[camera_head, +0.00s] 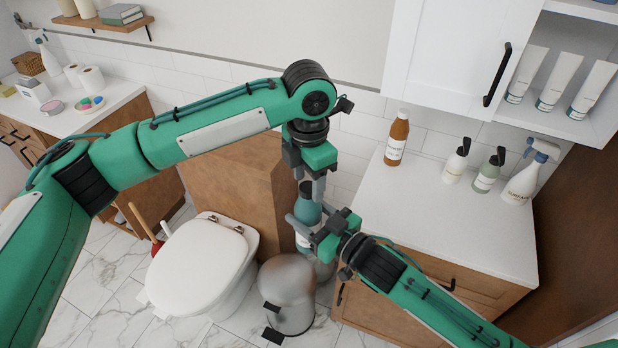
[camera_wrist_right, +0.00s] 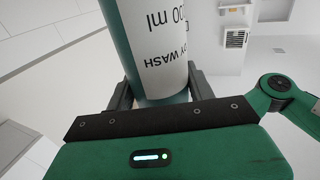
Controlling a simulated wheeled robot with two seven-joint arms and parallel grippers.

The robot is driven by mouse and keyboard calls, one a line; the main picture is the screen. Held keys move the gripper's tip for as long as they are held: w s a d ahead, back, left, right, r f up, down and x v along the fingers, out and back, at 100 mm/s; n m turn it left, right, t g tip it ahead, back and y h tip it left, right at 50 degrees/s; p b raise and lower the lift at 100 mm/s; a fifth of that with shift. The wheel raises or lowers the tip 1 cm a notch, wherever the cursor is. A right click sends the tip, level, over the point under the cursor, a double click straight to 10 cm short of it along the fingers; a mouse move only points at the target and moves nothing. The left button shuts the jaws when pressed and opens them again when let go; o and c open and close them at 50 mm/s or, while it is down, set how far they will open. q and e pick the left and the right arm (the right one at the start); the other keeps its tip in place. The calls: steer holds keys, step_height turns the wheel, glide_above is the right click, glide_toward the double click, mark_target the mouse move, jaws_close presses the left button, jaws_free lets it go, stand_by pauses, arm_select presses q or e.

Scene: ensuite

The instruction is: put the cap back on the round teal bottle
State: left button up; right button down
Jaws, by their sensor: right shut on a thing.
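The round teal bottle (camera_head: 307,211) is held up off the floor in front of the wooden cabinet in the head view. My right gripper (camera_head: 318,236) is shut on its body. In the right wrist view the bottle (camera_wrist_right: 156,50) stands between the two fingers, with its white "wash" label facing the camera. My left gripper (camera_head: 309,180) points down right over the bottle's top. A small dark piece, which looks like the cap (camera_head: 306,188), shows between its fingertips at the bottle's neck. I cannot tell whether the fingers grip it or whether it is seated.
A white counter (camera_head: 450,225) at right holds a brown bottle (camera_head: 397,138), two pump bottles and a spray bottle (camera_head: 527,175). Below my grippers are a metal bin (camera_head: 288,290) and a toilet (camera_head: 200,262). A wooden cabinet (camera_head: 240,180) stands close behind.

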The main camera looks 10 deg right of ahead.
arm_select(q)
steer(key=shift+s, duration=0.1)
steer(key=shift+d+r, duration=0.1)
steer(key=shift+r, duration=2.15)
steer(key=shift+c, duration=0.3)
